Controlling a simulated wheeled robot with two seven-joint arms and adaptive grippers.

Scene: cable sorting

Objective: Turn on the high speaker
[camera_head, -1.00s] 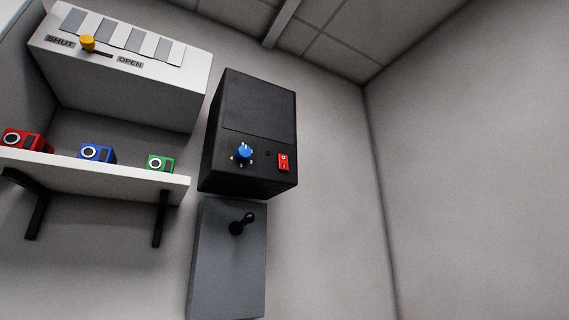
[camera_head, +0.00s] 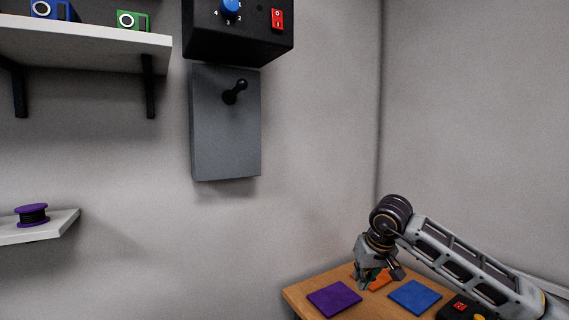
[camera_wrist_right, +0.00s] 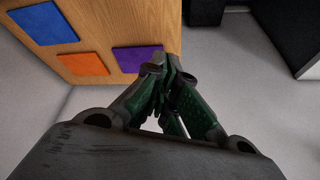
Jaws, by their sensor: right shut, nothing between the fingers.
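The black speaker box (camera_head: 205,40) is on the wall at the top of the head view, cut off by the upper edge. On its front are a blue knob (camera_head: 230,7) with numbers around it and a red rocker switch (camera_head: 277,19). My right gripper (camera_head: 366,284) is low at the right in the head view, over the wooden table, well below and right of the speaker. It is shut and empty; in the right wrist view its green-padded fingers (camera_wrist_right: 170,85) come together beside the purple mat. My left gripper is out of view.
A grey wall box with a black lever (camera_head: 235,92) hangs below the speaker. Shelves at left hold blue (camera_head: 50,11) and green (camera_head: 132,20) devices and a purple spool (camera_head: 32,215). The table (camera_head: 300,296) carries purple (camera_head: 334,298), orange (camera_head: 381,280) and blue (camera_head: 414,296) mats.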

